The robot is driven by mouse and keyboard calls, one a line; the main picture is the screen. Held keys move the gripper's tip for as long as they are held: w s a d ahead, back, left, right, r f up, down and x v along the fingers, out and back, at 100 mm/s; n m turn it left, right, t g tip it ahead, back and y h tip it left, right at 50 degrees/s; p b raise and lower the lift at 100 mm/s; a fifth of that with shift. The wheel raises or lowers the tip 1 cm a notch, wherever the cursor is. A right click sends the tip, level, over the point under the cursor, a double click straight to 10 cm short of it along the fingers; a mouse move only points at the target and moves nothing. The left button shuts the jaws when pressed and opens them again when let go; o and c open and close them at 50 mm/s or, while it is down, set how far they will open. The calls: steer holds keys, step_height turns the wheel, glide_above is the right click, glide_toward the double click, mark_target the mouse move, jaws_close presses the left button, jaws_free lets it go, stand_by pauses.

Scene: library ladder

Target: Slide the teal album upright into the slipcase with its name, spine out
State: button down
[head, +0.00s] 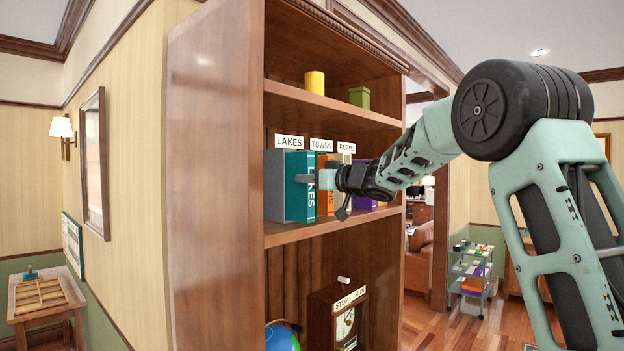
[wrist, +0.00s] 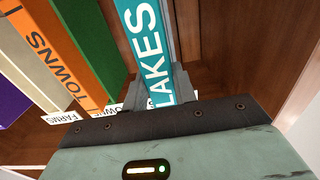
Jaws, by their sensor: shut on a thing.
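The teal album (head: 299,204) stands upright on the middle shelf, its LAKES spine facing out of the bookcase. The grey slipcase (head: 274,187) is under the LAKES label (head: 289,142). The album's rear part is hidden behind the slipcase wall, so it looks partly inside, with its front part sticking out. My gripper (head: 316,179) is shut on the album near the spine, one finger across its left face. In the wrist view, the teal spine (wrist: 146,40) runs up from between my gripper's fingers (wrist: 160,88). The slipcase's opening is hidden there.
The orange TOWNS album (head: 324,165) stands close on the right, with a green case side (wrist: 98,45) showing beside it. A FARMS label (head: 347,147) and purple album (head: 361,174) are further right. The bookcase side (head: 215,180) is left. A yellow cup (head: 315,82) is above.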

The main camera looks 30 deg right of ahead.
steer(key=shift+p+x, duration=0.55)
steer(key=shift+x, duration=1.5)
steer(key=c, duration=1.1)
jaws_free()
steer(key=shift+o, duration=0.3)
steer(key=shift+f, duration=0.1)
steer(key=shift+s, duration=0.1)
steer(key=b+v, duration=0.7)
steer(key=v, duration=1)
